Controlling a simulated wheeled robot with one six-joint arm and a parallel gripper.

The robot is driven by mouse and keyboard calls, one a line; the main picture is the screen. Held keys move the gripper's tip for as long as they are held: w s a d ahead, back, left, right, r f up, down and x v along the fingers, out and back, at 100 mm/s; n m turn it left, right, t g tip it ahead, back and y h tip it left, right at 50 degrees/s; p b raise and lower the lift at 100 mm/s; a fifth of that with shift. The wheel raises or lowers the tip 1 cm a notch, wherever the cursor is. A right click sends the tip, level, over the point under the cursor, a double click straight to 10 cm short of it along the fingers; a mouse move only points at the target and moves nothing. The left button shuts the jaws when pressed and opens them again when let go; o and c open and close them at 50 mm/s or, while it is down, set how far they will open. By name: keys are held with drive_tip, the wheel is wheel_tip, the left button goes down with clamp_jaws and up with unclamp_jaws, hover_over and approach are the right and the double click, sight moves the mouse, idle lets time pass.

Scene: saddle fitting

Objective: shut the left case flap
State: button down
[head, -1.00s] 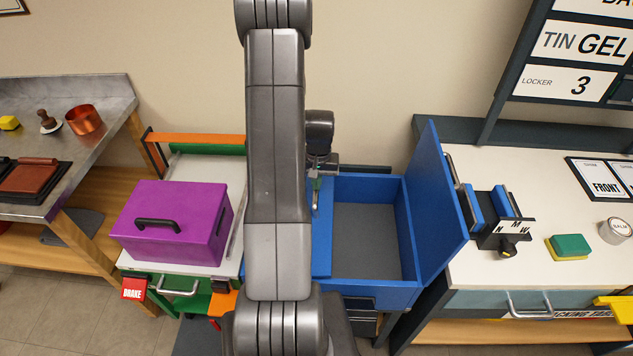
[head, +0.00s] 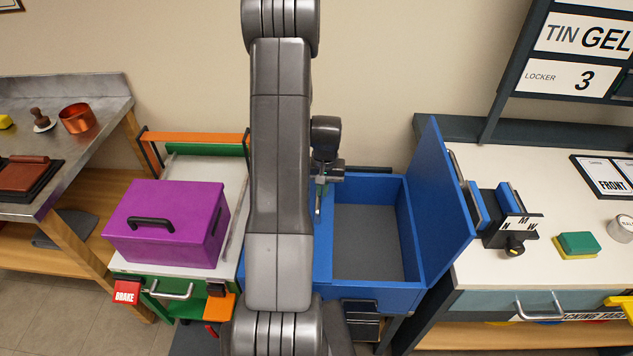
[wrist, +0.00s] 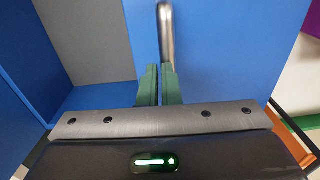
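The blue case (head: 375,292) stands open on its right side, with a bare grey floor inside. Its left flap (head: 322,262) lies flat over the left half, partly hidden by my arm. A metal bar handle (head: 318,203) stands on this flap; in the wrist view the handle (wrist: 166,35) runs up from my fingertips. My gripper (wrist: 160,80) is at the near end of the handle in that view, its green fingers close together with a narrow gap. Whether they grip the bar is unclear. In the head view my gripper (head: 322,184) is at the flap's far end.
The case's right flap (head: 440,205) stands up, leaning right. A purple box (head: 165,225) sits on the stand to the left. The white table (head: 540,262) on the right carries a clamp-like fixture (head: 508,225) and a green-yellow sponge (head: 577,244).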

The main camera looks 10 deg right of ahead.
drive_tip(key=shift+s+r, duration=0.15)
wheel_tip(320, 180, up, 13)
drive_tip(key=d+p, duration=0.1)
drive_tip(key=d, duration=0.1)
drive_tip(key=shift+s+d+r, duration=0.2)
drive_tip(key=shift+s+d, duration=0.1)
drive_tip(key=shift+s, duration=0.05)
drive_tip(key=shift+f, duration=0.1)
drive_tip(key=f, duration=0.4)
drive_tip(key=a+f, duration=0.1)
drive_tip(key=f, duration=0.3)
drive_tip(key=a+f, duration=0.1)
drive_tip(key=f, duration=0.3)
drive_tip(key=shift+w+f, duration=0.1)
drive_tip(key=shift+w, duration=0.3)
drive_tip(key=shift+a+f+b, duration=0.2)
drive_tip(key=shift+f+b, duration=0.15)
drive_tip(key=shift+f, duration=0.15)
